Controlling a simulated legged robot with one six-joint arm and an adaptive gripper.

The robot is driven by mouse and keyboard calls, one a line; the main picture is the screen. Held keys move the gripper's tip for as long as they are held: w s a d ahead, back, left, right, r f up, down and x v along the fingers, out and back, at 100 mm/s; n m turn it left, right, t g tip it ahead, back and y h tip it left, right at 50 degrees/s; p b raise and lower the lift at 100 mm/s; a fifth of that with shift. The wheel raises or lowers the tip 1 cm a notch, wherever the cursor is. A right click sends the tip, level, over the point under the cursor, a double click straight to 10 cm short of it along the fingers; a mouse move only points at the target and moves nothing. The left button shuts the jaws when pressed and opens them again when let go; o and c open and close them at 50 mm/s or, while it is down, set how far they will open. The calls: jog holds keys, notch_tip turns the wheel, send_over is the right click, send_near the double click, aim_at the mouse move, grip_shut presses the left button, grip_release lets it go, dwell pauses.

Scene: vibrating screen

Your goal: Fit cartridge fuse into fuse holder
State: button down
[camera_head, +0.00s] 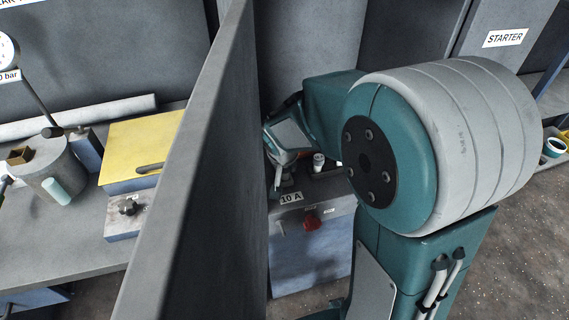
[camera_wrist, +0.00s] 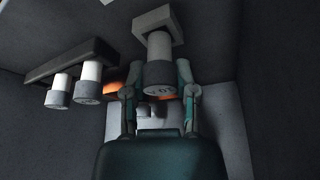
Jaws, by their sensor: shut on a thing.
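Two similar fuses (camera_wrist: 61,83) (camera_wrist: 89,73) are in a dark rack (camera_wrist: 45,69) to the left. In the head view my gripper (camera_head: 276,178) is partly hidden at the cabinet top, and a small white fuse-like cylinder (camera_head: 318,161) stands to its right.
A tall grey partition (camera_head: 195,170) stands close left of my arm. Left of the partition is a bench (camera_head: 85,235) with a yellow-topped box (camera_head: 142,140) and a gauge stand.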

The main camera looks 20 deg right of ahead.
jog(key=shift+c, duration=1.6)
grip_release()
jog(key=shift+f, duration=0.1)
notch_tip(320, 180, up, 9)
jog(key=shift+f, duration=0.1)
jog(key=shift+r, duration=0.55)
